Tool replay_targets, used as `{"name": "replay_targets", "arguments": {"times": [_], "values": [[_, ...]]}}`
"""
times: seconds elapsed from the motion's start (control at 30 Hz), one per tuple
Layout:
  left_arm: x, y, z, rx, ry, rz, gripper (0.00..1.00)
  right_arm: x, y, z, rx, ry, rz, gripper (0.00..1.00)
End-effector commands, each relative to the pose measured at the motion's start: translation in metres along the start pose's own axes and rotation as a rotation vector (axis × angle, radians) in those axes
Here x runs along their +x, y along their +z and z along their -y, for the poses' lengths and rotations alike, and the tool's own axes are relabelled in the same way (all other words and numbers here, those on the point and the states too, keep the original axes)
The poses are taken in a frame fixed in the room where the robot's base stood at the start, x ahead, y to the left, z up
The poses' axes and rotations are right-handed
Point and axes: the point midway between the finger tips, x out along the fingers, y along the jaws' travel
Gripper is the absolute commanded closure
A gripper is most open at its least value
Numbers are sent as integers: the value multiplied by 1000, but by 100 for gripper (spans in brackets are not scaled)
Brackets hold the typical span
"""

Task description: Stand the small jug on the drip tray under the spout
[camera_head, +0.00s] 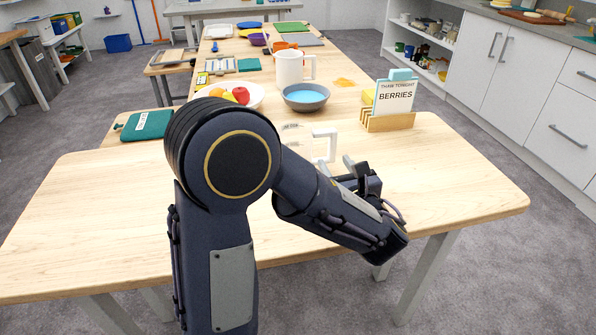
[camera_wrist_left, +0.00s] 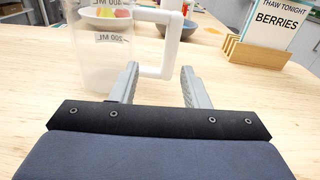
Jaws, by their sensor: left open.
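My left gripper (camera_head: 355,168) is open and empty, close to the handle. In the left wrist view its fingertips (camera_wrist_left: 159,72) stand either side of the handle's lower part; I cannot tell whether they touch. No drip tray or spout can be made out. My right gripper is not in view.
Behind the jug stand a white pitcher (camera_head: 289,68), a blue-filled bowl (camera_head: 305,98) and a white bowl of fruit (camera_head: 255,96). A wooden rack (camera_head: 388,122) with a BERRIES card stands to the right. The table's front right part (camera_head: 465,185) is clear.

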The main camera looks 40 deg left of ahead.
Motion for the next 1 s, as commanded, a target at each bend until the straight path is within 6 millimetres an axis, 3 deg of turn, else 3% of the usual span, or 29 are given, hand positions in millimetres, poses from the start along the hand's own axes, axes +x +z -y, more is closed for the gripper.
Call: {"name": "replay_targets", "arguments": {"times": [0.13,0.7,0.97,1.0], "values": [[4,-1,13,37,-36,47,58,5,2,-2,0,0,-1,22],[73,12,14,36,-36,44,58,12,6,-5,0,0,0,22],[75,13,14,36,-38,44,58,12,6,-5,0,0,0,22],[75,13,14,36,-38,44,63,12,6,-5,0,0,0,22]]}}
